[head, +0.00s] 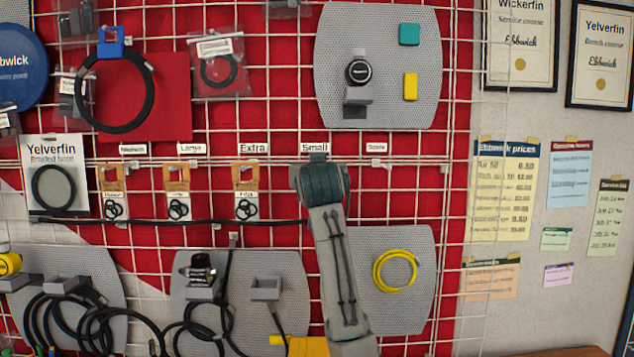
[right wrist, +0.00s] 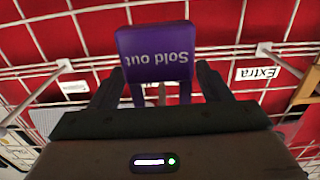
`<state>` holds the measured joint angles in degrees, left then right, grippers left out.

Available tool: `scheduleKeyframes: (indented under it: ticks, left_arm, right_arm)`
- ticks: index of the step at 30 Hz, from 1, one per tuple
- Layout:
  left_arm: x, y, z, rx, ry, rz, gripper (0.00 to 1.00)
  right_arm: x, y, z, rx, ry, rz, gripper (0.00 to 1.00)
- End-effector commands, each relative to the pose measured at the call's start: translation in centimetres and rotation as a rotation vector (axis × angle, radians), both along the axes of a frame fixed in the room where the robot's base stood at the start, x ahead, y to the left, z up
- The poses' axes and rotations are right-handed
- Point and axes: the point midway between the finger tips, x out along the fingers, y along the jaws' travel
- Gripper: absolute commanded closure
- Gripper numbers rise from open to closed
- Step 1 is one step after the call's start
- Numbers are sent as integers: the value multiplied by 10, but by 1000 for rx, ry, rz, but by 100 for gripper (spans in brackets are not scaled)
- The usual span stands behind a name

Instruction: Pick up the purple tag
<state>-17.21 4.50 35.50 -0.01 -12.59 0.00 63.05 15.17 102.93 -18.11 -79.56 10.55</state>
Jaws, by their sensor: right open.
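The purple tag (right wrist: 155,53), with "Sold out" reading upside down, shows in the right wrist view. It has a broad plate and two narrower legs reaching down between my fingers. My right gripper (right wrist: 158,88) is open, with one finger on each side of the legs and a visible gap to each. In the head view my right arm reaches up to the wire grid, and its gripper (head: 318,160) is just under the "Small" label (head: 314,147). The tag is hidden behind my arm there. My left gripper is not in view.
Hooks with labels run along the grid; the "Extra" label (right wrist: 257,74) is right of my gripper in the wrist view. Tan hang cards (head: 246,178) with black rings hang left of my arm. A grey panel with a yellow coil (head: 378,275) is at lower right.

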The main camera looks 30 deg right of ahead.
Motion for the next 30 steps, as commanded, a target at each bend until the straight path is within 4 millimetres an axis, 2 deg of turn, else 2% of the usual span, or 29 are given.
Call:
scheduleKeyframes:
  ticks: [4,11,23,29,30]
  left_arm:
    - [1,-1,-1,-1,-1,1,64]
    - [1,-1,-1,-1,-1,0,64]
    - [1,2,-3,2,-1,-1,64]
    - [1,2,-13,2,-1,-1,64]
    - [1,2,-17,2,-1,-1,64]
  right_arm:
    - [0,0,0,0,0,0,31]
    - [0,0,0,-1,-1,0,76]
    - [0,0,2,0,-1,0,77]
    - [-1,0,14,1,-4,0,77]
    - [-8,6,13,0,-5,2,77]
